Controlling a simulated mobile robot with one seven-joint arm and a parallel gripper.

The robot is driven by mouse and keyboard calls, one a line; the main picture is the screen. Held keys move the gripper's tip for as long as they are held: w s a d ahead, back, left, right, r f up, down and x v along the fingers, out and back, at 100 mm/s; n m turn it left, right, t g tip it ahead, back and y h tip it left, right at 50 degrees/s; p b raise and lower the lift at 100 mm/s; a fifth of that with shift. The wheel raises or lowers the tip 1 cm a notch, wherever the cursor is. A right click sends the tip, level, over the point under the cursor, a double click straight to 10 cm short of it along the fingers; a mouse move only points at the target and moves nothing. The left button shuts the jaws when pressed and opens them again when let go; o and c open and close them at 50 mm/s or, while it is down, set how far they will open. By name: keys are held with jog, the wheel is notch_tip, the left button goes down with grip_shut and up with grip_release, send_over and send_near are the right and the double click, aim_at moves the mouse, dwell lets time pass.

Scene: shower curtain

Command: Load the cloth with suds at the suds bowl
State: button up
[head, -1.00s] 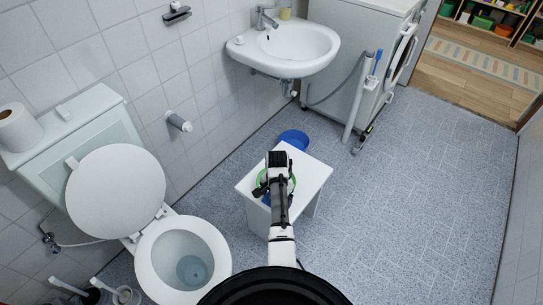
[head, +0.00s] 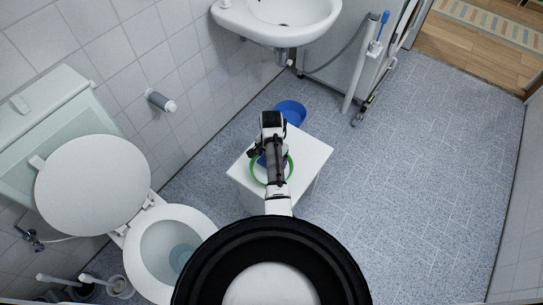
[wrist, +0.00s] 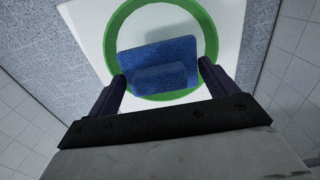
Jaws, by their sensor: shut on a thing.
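The suds bowl shows as a green ring (head: 289,170) on a small white stool (head: 311,154) in the head view. In the wrist view its green rim (wrist: 211,36) surrounds a white inside; I cannot tell whether that white is suds. My gripper (wrist: 163,74) is shut on the blue cloth (wrist: 158,52), a folded pad between the two fingertips. The cloth appears in front of the bowl's opening; I cannot tell whether it touches the bowl. In the head view my arm hides most of the gripper and cloth.
A blue basin (head: 292,112) sits on the floor behind the stool. The toilet (head: 130,200) with raised lid is at left, a sink (head: 275,20) at the back. A blue-handled mop or brush (head: 383,27) leans near the cabinet. The floor at right is clear.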

jog(key=shift+f, duration=0.4)
jog(key=shift+f+b, duration=0.5)
jog(key=shift+f, duration=0.95)
jog(key=shift+f+b, duration=0.8)
jog(key=shift+f, duration=0.75)
jog(key=shift+r, duration=0.1)
notch_tip(320, 180, up, 10)
jog(key=p, duration=0.9)
jog(key=shift+p, duration=0.35)
jog(key=shift+f, duration=0.2)
